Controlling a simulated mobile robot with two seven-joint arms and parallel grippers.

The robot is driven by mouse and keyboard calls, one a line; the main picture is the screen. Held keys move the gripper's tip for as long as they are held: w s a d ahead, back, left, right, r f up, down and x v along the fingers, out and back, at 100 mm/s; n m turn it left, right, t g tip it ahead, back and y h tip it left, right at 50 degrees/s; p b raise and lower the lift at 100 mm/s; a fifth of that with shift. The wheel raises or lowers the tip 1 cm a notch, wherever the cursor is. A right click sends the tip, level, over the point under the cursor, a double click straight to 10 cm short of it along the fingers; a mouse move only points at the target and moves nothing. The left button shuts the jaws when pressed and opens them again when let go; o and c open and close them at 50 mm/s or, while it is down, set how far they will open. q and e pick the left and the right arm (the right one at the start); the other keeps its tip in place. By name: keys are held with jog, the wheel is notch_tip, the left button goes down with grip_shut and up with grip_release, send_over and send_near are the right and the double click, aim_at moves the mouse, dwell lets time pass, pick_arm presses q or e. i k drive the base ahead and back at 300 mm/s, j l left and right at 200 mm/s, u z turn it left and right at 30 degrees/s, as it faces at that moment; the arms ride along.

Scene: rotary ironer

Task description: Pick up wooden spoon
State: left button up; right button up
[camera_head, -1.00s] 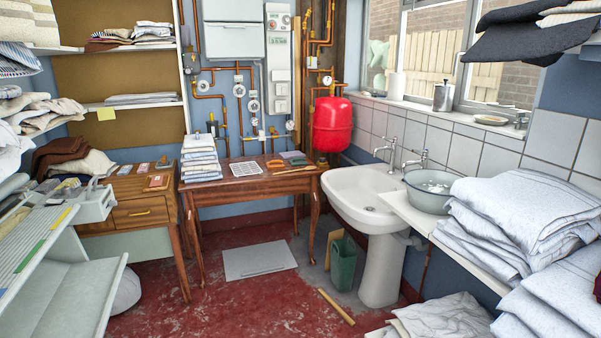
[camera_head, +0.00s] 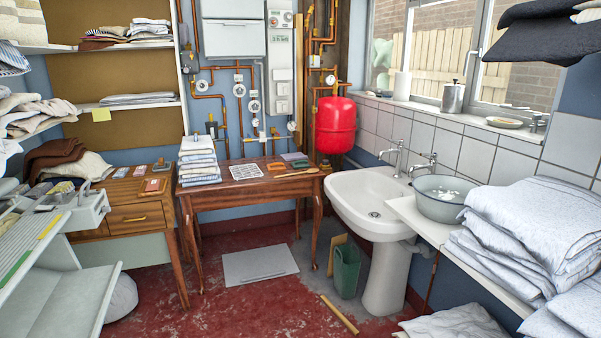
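A thin, light-brown wooden spoon (camera_head: 297,173) lies flat on the brown wooden table (camera_head: 262,192) against the far wall, near its right end. It is small in the view, so its bowl and handle are hard to make out. Neither of my grippers is in view.
A folded linen stack (camera_head: 198,160), a white grid tray (camera_head: 245,171) and a grey-green item (camera_head: 294,157) share the table. A sink (camera_head: 365,195) stands right of it. A grey board (camera_head: 260,265), a green bin (camera_head: 346,268) and a wooden stick (camera_head: 339,314) occupy the red floor (camera_head: 225,310).

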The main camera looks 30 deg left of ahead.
aim_at(314, 170)
jog(key=i+j, duration=1.2)
jog(key=j, duration=0.25)
jog(key=i+j+z, duration=0.1)
jog(key=i+j, duration=0.4)
jog(key=j, duration=0.25)
jog(key=i+j, duration=0.2)
jog(key=j, duration=0.2)
jog(key=i+j+z, duration=0.1)
jog(key=i+j, duration=0.15)
jog(key=j, duration=0.15)
jog(key=i+j, duration=0.25)
jog(key=j, duration=0.15)
jog(key=i+j, duration=0.2)
jog(key=j, duration=0.2)
